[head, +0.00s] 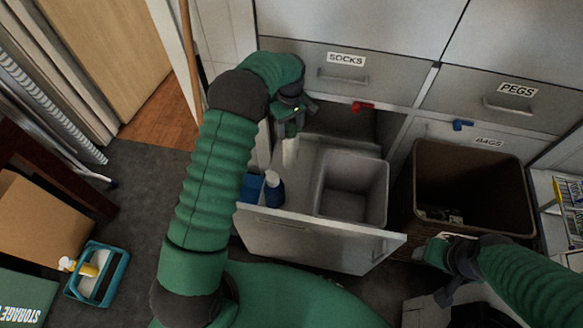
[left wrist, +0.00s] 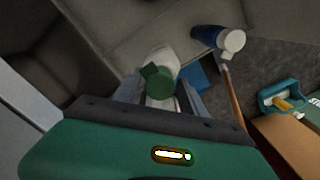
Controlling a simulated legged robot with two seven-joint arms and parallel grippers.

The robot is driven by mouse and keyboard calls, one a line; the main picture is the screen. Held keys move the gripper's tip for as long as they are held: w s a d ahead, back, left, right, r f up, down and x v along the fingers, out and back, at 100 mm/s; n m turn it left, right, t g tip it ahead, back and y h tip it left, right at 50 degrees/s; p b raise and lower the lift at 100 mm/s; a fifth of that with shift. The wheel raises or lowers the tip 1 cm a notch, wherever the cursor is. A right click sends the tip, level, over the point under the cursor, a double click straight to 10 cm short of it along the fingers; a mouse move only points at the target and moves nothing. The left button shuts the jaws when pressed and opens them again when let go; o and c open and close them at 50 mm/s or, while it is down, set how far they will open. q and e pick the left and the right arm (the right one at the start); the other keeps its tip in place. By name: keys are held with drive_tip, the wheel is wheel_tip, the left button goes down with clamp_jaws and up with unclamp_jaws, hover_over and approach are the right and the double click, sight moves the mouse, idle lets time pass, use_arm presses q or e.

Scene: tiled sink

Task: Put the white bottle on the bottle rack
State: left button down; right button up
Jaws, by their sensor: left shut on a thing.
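The white bottle (head: 290,155) hangs below my left gripper (head: 291,122), over the left part of the open drawer. In the left wrist view the white bottle (left wrist: 163,57) shows its green cap (left wrist: 158,82) between the fingers of my left gripper (left wrist: 158,98), which is shut on it. I cannot tell whether its base touches anything. A bottle rack cannot be made out clearly; my arm hides part of the drawer's left side. My right gripper (head: 445,255) is low at the right, by the brown bin, and its jaws are unclear.
The open drawer (head: 300,238) holds a grey bin (head: 351,205) and a blue bottle (head: 273,190) with a white cap, which also shows in the left wrist view (left wrist: 212,37). A brown bin (head: 478,225) stands right. A teal caddy (head: 105,292) is on the floor at left.

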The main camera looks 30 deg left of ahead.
sight(291, 144)
use_arm(q)
wheel_tip(291, 144, down, 8)
drive_tip(key=b, duration=0.2)
drive_tip(key=shift+f+b, duration=0.25)
drive_tip(key=shift+b, duration=0.15)
drive_tip(key=shift+r, duration=0.1)
drive_tip(key=c, duration=0.6)
unclamp_jaws()
drive_tip(key=shift+c, duration=0.2)
